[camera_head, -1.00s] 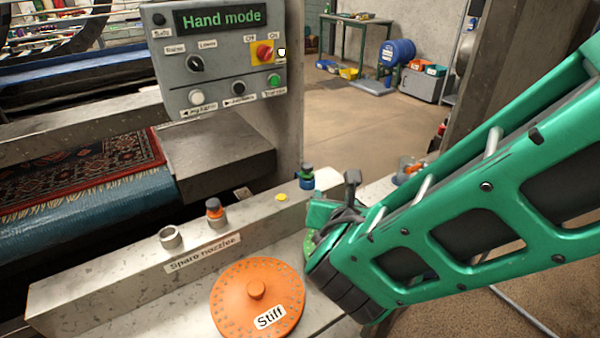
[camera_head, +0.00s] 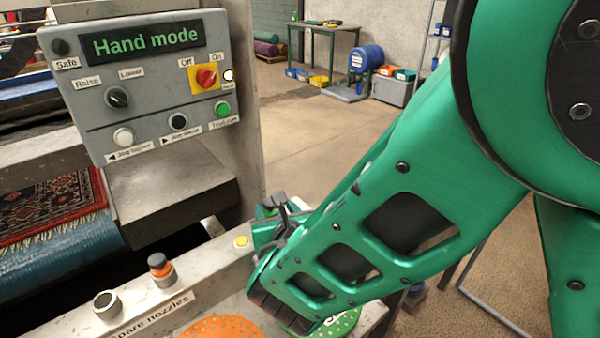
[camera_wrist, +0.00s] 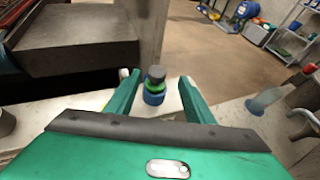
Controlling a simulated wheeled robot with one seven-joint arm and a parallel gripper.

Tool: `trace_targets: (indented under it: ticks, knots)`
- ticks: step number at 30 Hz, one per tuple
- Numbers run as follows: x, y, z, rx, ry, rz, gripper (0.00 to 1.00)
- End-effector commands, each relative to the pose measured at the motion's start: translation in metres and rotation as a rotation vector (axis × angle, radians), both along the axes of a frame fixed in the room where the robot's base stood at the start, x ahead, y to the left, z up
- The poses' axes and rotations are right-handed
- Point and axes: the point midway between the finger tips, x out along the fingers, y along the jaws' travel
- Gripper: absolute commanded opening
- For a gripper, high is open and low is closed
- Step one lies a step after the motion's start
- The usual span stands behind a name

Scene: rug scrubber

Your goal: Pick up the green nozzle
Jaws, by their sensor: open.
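The green nozzle (camera_wrist: 154,86) shows in the wrist view as a green band under a dark grey top. It stands upright above a blue base (camera_wrist: 153,98) on the pale ledge. My gripper (camera_wrist: 159,80) is open, with one green finger to each side of the nozzle in the picture. I see no finger touching it, and I cannot tell how deep it sits between them.
An orange nozzle (camera_head: 160,266) and an empty metal socket (camera_head: 106,305) stand on the ledge (camera_head: 205,258), with a yellow cap (camera_head: 241,241) nearer my gripper. Orange (camera_head: 222,328) and green (camera_head: 336,324) discs lie below. A control panel (camera_head: 145,85) rises behind.

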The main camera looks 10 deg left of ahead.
Motion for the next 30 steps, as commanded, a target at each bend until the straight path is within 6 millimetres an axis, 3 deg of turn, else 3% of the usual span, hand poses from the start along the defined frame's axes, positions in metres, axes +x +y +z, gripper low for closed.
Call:
trace_targets:
  ticks: [5,15,24,26,30]
  knots:
    - [0.007,0.007,-0.004,0.001,-0.001,0.003,0.48]
    - [0.041,0.028,-0.019,0.0,-0.001,0.004,0.48]
    - [0.044,0.03,-0.02,0.001,0.0,0.005,0.48]
    - [0.044,0.03,-0.02,0.001,0.0,0.005,0.36]
    - [0.044,0.03,-0.02,0.001,0.0,0.005,0.03]
